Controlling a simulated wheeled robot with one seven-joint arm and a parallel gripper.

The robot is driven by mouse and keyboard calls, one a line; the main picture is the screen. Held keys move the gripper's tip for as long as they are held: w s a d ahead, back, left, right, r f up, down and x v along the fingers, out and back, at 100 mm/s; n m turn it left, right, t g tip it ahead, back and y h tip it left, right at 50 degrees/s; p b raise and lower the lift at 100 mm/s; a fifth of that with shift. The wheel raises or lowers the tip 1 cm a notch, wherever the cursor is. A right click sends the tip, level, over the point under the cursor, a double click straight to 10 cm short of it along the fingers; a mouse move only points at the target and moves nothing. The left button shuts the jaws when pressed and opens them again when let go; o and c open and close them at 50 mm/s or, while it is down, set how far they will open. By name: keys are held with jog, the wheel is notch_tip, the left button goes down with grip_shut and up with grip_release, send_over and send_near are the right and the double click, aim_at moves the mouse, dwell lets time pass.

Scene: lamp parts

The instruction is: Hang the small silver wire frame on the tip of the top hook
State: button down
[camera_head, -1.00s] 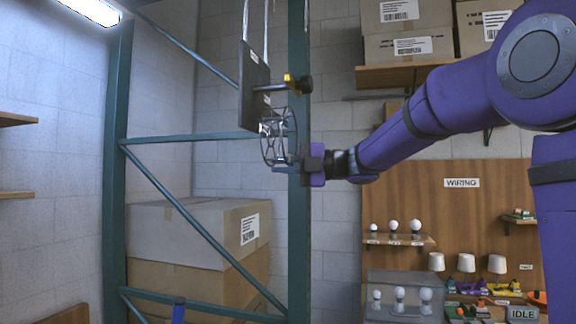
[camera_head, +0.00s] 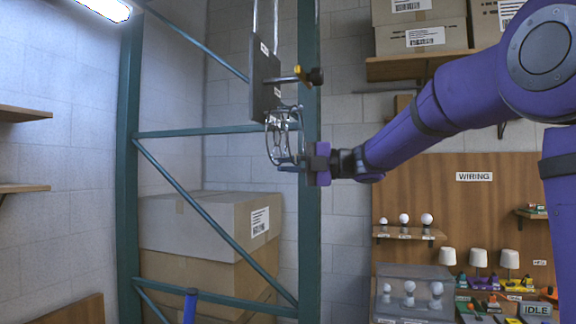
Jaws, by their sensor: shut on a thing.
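I cannot tell whether the frame touches the panel. Any lower hook is hard to make out behind the wires.
Teal rack posts (camera_head: 309,230) and diagonal braces stand close behind the panel. Cardboard boxes (camera_head: 205,230) are stacked inside the rack. A shelf with boxes (camera_head: 420,66) is at upper right. A wooden wiring board (camera_head: 450,200) with bulbs and lamps is at lower right.

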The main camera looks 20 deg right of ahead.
jog(key=c, duration=1.2)
grip_release()
jog(key=shift+o, duration=0.2)
jog(key=v, duration=1)
jog(key=shift+s+d, duration=0.2)
jog(key=shift+d, duration=0.15)
